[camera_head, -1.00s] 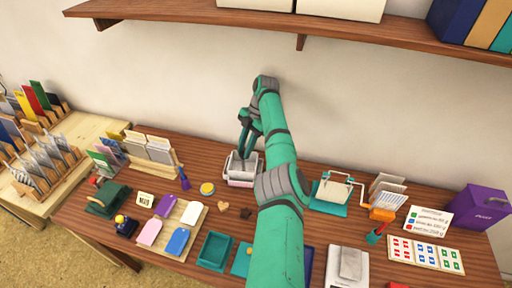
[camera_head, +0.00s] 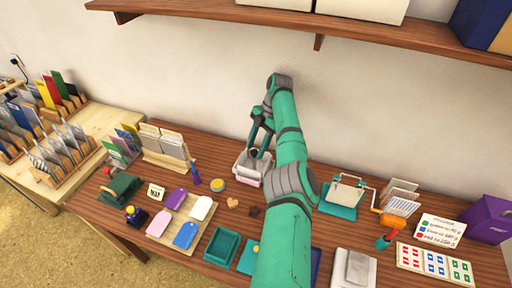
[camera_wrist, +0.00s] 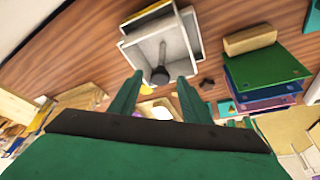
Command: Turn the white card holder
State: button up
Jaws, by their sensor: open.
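A small white box-like holder (camera_head: 247,174) stands on the table near the wall, with a pinkish lower edge. I cannot tell for sure that it is the card holder. In the wrist view the white holder (camera_wrist: 184,55) shows from above, tilted in the picture, with pale walls and a dark round-ended knob (camera_wrist: 160,74) inside. My gripper (camera_head: 259,150) is over this holder, fingers pointing down. In the wrist view my gripper (camera_wrist: 158,86) has its two green fingers apart, one on each side below the knob, with nothing held. Whether the fingers touch the holder cannot be told.
A wooden rack of pale cards (camera_head: 165,147) stands to the left. A tag tray (camera_head: 162,228) and teal box (camera_head: 221,246) lie in front. A shelf (camera_head: 400,35) overhangs behind.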

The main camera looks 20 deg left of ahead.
notch_tip(320, 180, up, 3)
jog(key=shift+r, duration=0.15)
jog(key=shift+s+d+r, duration=0.2)
jog(key=shift+s+r, duration=0.15)
jog(key=shift+r, duration=0.15)
jog(key=s+d+r, duration=0.3)
jog(key=s+r, duration=0.5)
jog(key=s, duration=0.5)
jog(key=shift+r, duration=0.3)
jog(key=shift+w, duration=0.1)
